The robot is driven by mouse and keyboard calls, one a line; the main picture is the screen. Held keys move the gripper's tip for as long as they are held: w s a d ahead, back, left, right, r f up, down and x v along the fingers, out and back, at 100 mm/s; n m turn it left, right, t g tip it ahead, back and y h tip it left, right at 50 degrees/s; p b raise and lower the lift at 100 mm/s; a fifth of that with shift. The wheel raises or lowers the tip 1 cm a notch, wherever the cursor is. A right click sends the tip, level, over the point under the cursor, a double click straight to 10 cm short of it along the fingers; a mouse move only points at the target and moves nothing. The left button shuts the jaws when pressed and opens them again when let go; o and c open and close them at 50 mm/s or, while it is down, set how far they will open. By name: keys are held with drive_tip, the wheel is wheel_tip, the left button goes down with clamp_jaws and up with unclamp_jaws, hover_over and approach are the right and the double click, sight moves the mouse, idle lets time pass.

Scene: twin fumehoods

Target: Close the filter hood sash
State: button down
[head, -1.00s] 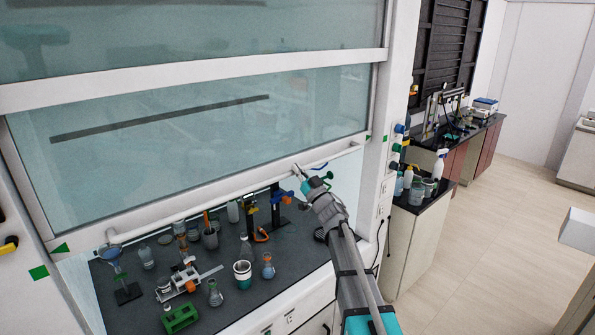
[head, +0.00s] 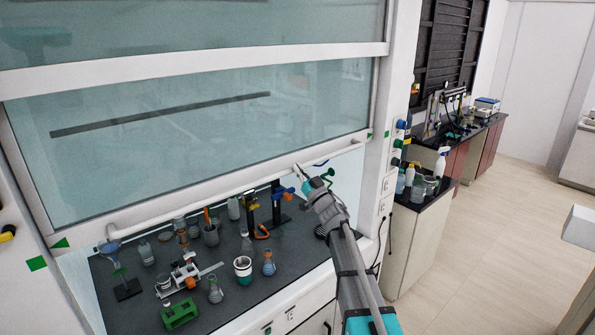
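The filter hood sash (head: 200,130) is a glass pane in a white frame. It is partly raised, with an open gap between its bottom edge and the dark worktop. A white handle bar (head: 220,193) runs along its bottom edge. My gripper (head: 300,172) is at the right part of this bar, with the arm reaching up from the lower right. The fingertips are at or very near the bar. They are too small to tell whether they touch it or are closed around it.
The worktop (head: 215,268) under the sash holds glassware, a green rack (head: 180,313), a white-and-green beaker (head: 243,270) and clamp stands. A side bench (head: 420,207) with bottles stands to the right. Floor (head: 480,240) is free at the right.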

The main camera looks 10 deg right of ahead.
wheel_tip(320, 180, down, 40)
drive_tip(key=b, duration=3.8)
drive_tip(key=shift+w+r, duration=0.15)
drive_tip(key=shift+r, duration=0.15)
drive_tip(key=shift+r+p, duration=1.85)
drive_tip(key=shift+r, duration=0.15)
drive_tip(key=b+v, duration=0.5)
drive_tip(key=v, duration=0.5)
drive_tip(key=shift+s, duration=0.35)
drive_tip(key=shift+d+f, duration=0.1)
drive_tip(key=shift+d, duration=0.05)
drive_tip(key=shift+d+h, duration=0.1)
drive_tip(key=shift+h, duration=0.2)
